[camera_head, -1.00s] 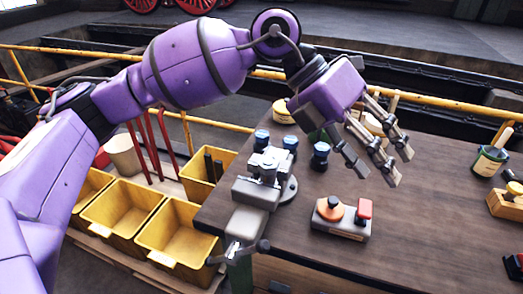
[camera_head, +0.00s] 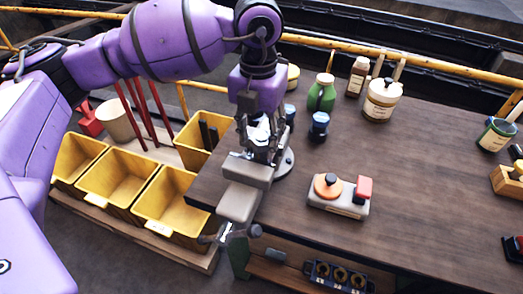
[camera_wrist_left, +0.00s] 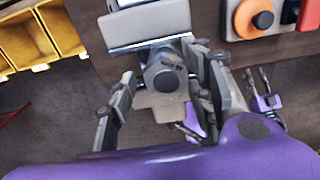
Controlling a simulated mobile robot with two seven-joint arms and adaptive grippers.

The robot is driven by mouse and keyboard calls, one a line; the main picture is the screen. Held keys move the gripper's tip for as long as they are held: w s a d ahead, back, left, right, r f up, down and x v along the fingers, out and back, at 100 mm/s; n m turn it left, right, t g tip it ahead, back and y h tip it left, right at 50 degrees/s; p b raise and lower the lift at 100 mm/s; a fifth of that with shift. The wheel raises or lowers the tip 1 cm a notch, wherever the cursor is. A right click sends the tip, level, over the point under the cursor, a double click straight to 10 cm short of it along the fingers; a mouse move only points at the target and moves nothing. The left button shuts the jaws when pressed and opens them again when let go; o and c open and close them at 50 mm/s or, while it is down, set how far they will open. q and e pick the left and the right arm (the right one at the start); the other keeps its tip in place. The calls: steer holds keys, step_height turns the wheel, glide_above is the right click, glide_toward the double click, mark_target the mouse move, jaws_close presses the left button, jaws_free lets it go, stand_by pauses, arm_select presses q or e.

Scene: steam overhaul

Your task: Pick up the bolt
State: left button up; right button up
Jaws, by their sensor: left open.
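My left gripper (camera_head: 262,148) points down over the grey vise (camera_head: 238,202) at the table's near left corner. In the left wrist view the open fingers (camera_wrist_left: 160,68) stand on both sides of a grey part with a round dark-grey head (camera_wrist_left: 165,80), which looks like the bolt. It sits beside the pale vise jaw (camera_wrist_left: 150,22). I cannot tell whether the fingers touch it. In the head view the fingers largely hide this part. A purple gripper, apparently my right one (camera_wrist_left: 264,98), shows small beyond the fingers; its opening is unclear.
A button box (camera_head: 340,196) with orange and red buttons stands right of the vise. Yellow bins (camera_head: 170,212) lie left of the table. The table middle is clear.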

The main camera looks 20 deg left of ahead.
arm_select(q)
steer(key=shift+f, duration=0.65)
steer(key=shift+r, duration=0.1)
jaws_close()
